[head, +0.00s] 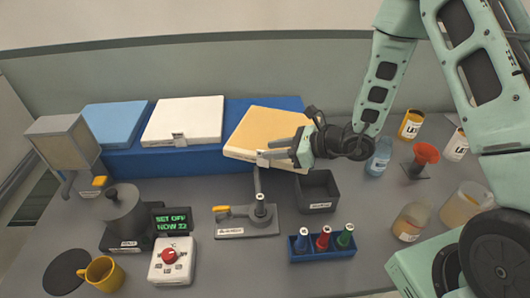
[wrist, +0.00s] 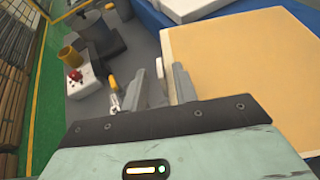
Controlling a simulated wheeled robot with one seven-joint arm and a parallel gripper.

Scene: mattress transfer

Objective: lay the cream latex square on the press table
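The cream latex square (head: 268,128) lies turned at an angle at the right end of the long blue block (head: 170,160), its front edge reaching past the block. A small pale tab (head: 263,158) is on its front edge. My gripper (head: 282,150) is at that front edge, fingers pointing left near the tab. In the wrist view my gripper (wrist: 160,88) has its fingers apart, with a pale piece showing between them. The cream square (wrist: 240,60) fills the right side there, beside the right finger. I cannot tell which thing is the press table.
A white square (head: 184,121) and a blue square (head: 115,123) lie left on the block. In front are a lever clamp (head: 245,220), a dark bin (head: 317,190), a blue bottle rack (head: 322,250) and a red-knob box (head: 171,262). Jars (head: 411,222) and cups stand at right.

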